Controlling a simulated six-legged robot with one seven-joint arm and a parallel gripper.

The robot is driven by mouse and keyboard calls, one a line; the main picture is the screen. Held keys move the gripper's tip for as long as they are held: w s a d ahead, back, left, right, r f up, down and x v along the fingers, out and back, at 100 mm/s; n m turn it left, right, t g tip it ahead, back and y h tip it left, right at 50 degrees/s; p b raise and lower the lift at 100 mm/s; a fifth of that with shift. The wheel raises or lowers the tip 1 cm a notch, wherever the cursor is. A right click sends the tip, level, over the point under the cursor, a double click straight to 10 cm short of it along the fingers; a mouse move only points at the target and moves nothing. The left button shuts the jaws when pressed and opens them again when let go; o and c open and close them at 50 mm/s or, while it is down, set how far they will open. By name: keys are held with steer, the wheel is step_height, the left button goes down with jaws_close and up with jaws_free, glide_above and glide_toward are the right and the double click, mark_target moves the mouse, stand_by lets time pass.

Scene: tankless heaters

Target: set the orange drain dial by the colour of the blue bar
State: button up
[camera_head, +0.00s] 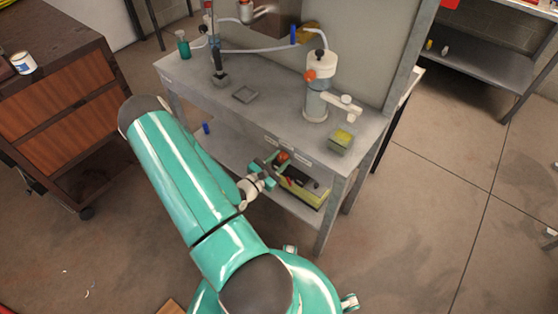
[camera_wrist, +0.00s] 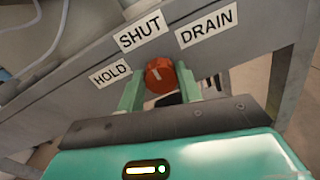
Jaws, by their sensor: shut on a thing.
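The orange drain dial (camera_wrist: 160,75) is on the front edge of the grey bench, below the HOLD (camera_wrist: 110,74), SHUT (camera_wrist: 141,31) and DRAIN (camera_wrist: 206,25) labels. It carries a small pale mark on its face; I cannot tell surely which label the mark points to. My gripper (camera_wrist: 159,82) has one green finger on each side of the dial and is shut on it. In the head view, my gripper (camera_head: 268,168) reaches the bench front at the dial (camera_head: 283,156). A small upright blue bar (camera_head: 293,35) stands by the hose at the bench's back.
The bench top (camera_head: 262,115) holds a white and orange canister (camera_head: 317,85), a yellow-topped block (camera_head: 341,140) and a green bottle (camera_head: 183,44). A yellow box (camera_head: 305,190) and a small blue object (camera_head: 206,128) are on the lower shelf. A wooden cabinet (camera_head: 60,100) stands left.

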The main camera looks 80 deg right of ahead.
steer(key=shift+n, duration=0.3)
steer(key=n, duration=0.5)
steer(key=shift+w+n, duration=0.1)
steer(key=shift+n, duration=0.2)
steer(key=n, duration=0.5)
steer(key=shift+f+n, duration=0.15)
steer(key=shift+n, duration=0.15)
steer(key=o, duration=1)
steer(key=shift+h, duration=0.3)
steer(key=v, duration=1.3)
steer(key=shift+w+a, duration=0.15)
steer(key=shift+a, duration=0.2)
steer(key=shift+c, duration=0.5)
